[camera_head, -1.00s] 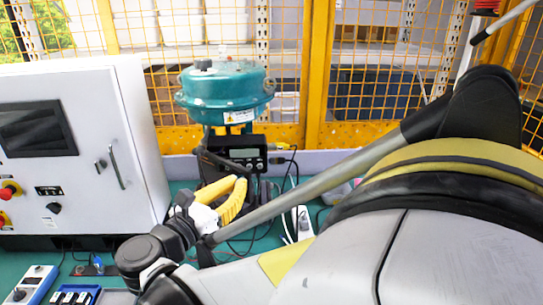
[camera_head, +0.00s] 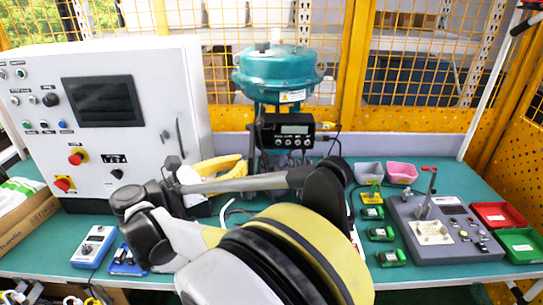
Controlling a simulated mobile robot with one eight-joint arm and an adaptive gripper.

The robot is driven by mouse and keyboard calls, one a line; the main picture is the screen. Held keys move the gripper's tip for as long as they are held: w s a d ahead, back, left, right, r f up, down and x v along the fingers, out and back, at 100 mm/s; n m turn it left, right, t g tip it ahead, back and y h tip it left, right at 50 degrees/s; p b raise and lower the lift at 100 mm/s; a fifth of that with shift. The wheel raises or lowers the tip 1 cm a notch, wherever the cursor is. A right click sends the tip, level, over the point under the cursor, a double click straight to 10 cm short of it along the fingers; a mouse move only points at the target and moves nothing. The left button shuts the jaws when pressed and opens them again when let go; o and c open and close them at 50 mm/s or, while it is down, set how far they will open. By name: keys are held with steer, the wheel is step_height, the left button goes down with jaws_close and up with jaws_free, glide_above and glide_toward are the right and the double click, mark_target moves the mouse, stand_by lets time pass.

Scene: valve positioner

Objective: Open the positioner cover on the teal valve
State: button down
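The teal valve (camera_head: 277,72) stands upright at the back of the bench. Its black positioner (camera_head: 286,131) hangs below the teal head, with a display and a row of round buttons showing on its front. A dark edge shows at the positioner's left side; I cannot tell whether this is the cover, or how far the cover is open. My folded arm crosses the middle foreground, below and left of the positioner. A yellow and white part near the arm's end lies left of the valve's stem. My gripper's fingers cannot be made out clearly.
A white control cabinet (camera_head: 105,125) stands at the left. Grey and pink bins (camera_head: 402,171), green parts, a grey test fixture (camera_head: 443,228) and red and green trays lie at the right on the teal bench (camera_head: 340,262). Yellow mesh fencing stands behind.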

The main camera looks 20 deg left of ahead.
steer(key=shift+a+m+h, duration=0.3)
steer(key=shift+a+h, duration=0.1)
steer(key=shift+a, duration=0.15)
steer(key=c, duration=1.6)
jaws_free()
steer(key=shift+s, duration=0.1)
steer(key=v, duration=1.1)
steer(key=shift+s+a+r, duration=0.2)
steer(key=shift+s+a, duration=0.05)
steer(key=shift+a, duration=0.15)
